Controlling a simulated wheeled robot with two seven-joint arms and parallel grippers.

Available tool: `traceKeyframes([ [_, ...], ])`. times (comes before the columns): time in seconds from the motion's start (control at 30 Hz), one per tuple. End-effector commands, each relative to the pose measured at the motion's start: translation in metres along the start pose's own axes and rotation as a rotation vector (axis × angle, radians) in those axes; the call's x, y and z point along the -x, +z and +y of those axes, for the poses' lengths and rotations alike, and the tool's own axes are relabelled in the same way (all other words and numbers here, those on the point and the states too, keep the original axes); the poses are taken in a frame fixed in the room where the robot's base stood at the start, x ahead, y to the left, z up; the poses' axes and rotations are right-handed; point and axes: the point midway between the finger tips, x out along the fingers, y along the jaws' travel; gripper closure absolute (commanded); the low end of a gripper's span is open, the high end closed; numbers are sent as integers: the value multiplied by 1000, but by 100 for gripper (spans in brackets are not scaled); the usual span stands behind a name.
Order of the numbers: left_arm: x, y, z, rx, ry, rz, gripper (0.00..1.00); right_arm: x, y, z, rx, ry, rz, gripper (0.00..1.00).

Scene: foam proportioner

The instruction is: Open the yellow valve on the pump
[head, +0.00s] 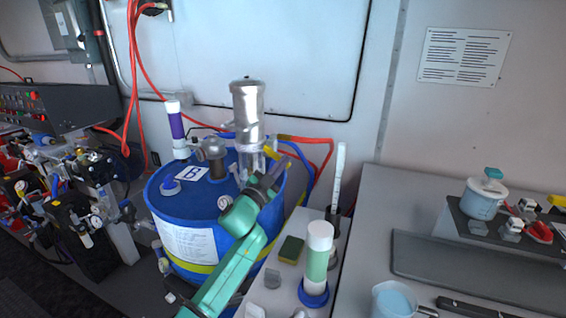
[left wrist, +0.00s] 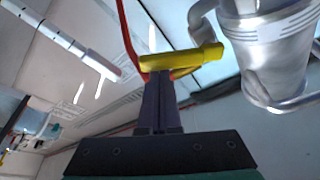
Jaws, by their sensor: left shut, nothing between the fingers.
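The silver pump (head: 247,108) stands upright on top of a blue drum (head: 205,205); its metal body also shows at the right of the left wrist view (left wrist: 262,50). The yellow valve handle (left wrist: 185,60) is a bar beside the pump, lying roughly crosswise in the left wrist view. My left gripper (head: 272,168) is over the drum's right side, close to the pump. In the left wrist view its dark fingers (left wrist: 162,85) are together and empty, with their tips at the handle's underside in the picture. I cannot tell whether they touch it. My right gripper is not in view.
Red and blue hoses (head: 318,160) run behind the drum's right side. A white-and-green bottle (head: 317,255) and a sponge (head: 291,249) are on the counter right of my arm. A purple-and-white tube (head: 176,128) stands on the drum's left. Valves and gauges crowd the far left.

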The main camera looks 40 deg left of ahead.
Motion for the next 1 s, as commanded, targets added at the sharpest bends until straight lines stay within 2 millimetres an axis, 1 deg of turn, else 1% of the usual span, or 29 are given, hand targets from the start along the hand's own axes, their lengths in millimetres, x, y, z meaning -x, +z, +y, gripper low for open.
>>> traceKeyframes([
  [0.27,1,3,1,-46,17,-1,100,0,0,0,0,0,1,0],
  [0.47,3,8,2,-126,45,-1,100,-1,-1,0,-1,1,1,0],
  [0.67,6,18,2,-276,98,-3,100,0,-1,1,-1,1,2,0],
  [1.0,12,36,-3,-581,204,-2,100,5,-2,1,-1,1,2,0],
])
